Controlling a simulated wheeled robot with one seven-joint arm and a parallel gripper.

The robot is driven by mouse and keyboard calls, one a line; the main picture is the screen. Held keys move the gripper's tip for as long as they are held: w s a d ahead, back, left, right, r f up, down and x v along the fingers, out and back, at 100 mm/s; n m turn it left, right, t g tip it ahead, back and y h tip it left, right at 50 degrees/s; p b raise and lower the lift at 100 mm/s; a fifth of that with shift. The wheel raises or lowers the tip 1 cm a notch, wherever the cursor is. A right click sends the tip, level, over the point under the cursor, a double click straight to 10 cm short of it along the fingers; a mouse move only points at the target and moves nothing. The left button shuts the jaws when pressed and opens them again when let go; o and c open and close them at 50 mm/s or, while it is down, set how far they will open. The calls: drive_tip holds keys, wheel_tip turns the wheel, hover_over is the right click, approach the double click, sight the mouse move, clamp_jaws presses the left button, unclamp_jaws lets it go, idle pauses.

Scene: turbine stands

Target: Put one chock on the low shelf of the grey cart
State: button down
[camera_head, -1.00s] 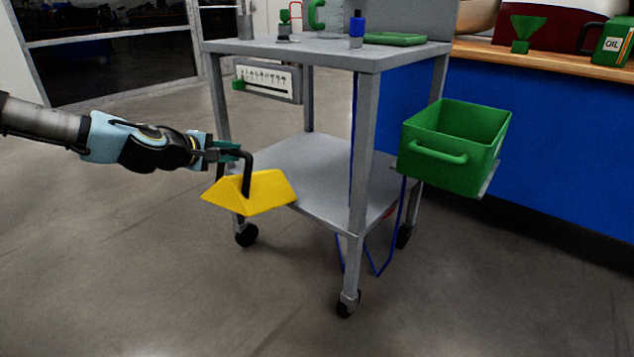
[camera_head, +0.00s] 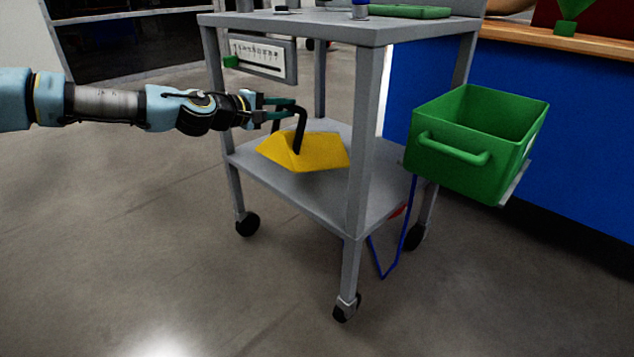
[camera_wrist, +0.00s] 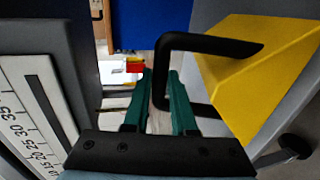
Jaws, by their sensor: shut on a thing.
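A yellow wedge-shaped chock (camera_head: 318,153) with a black bent handle (camera_head: 300,130) is over the low shelf (camera_head: 308,193) of the grey cart, between the top and the shelf. My gripper (camera_head: 282,106) reaches in from the left and its green fingers are shut on the black handle. In the wrist view the chock (camera_wrist: 262,70) is at the right, with its handle at the fingertips (camera_wrist: 160,85). I cannot tell whether the chock's underside touches the shelf.
The cart's front leg (camera_head: 361,150) stands right of the chock. A gauge panel (camera_head: 262,57) hangs under the cart top (camera_head: 320,27), above my gripper. A green bin (camera_head: 465,145) is mounted at the cart's right side. A blue workbench (camera_head: 590,150) stands behind.

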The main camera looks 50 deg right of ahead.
sight(275, 148)
drive_tip(key=shift+w+a+h+b, duration=0.15)
drive_tip(key=shift+a+h+b, duration=0.15)
drive_tip(key=shift+h+b, duration=0.95)
drive_tip(key=shift+y, duration=0.25)
wheel_tip(275, 148, down, 10)
drive_tip(key=b, duration=0.4)
drive_tip(key=shift+r, duration=0.15)
drive_tip(key=c, duration=0.7)
unclamp_jaws()
drive_tip(key=shift+c, duration=0.2)
drive_tip(key=shift+a, duration=0.1)
drive_tip(key=a+p, duration=0.3)
drive_tip(key=a, duration=0.9)
drive_tip(key=shift+w+r+p, duration=0.3)
drive_tip(key=shift+p, duration=0.1)
